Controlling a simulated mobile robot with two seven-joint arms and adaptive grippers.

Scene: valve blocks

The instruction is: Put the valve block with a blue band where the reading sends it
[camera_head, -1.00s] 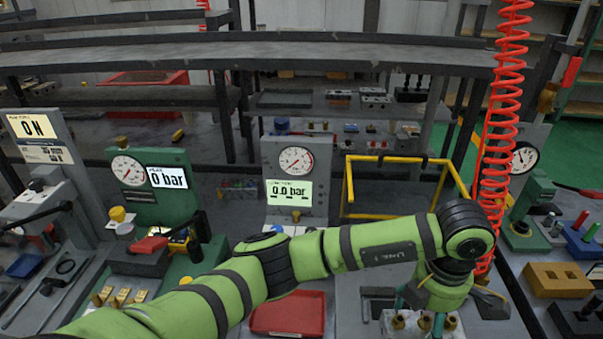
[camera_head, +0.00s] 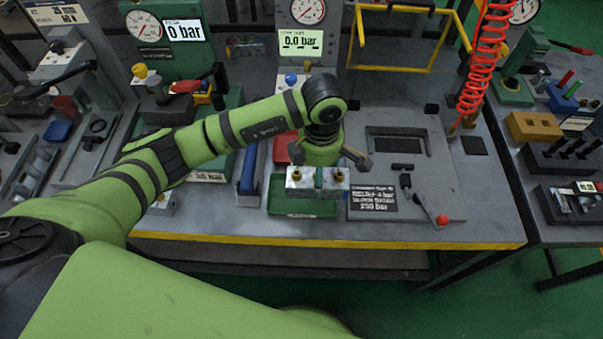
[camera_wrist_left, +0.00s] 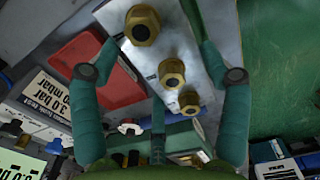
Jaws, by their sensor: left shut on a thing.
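A silver valve block (camera_head: 299,180) with brass fittings is held by my left gripper (camera_head: 318,176) over the green tray (camera_head: 287,208) at the bench's front. A display (camera_head: 300,43) below the middle gauge reads 0.0 bar. A red tray (camera_head: 282,150) lies behind the green one, partly hidden by my arm. My right gripper is not in view.
A test station with a slot and a red-knobbed lever (camera_head: 441,218) lies right of the block, with a dark 250 bar plate (camera_head: 373,200). A blue bar-shaped item (camera_head: 249,170) lies to the left. A red coiled hose (camera_head: 486,65) hangs at the right.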

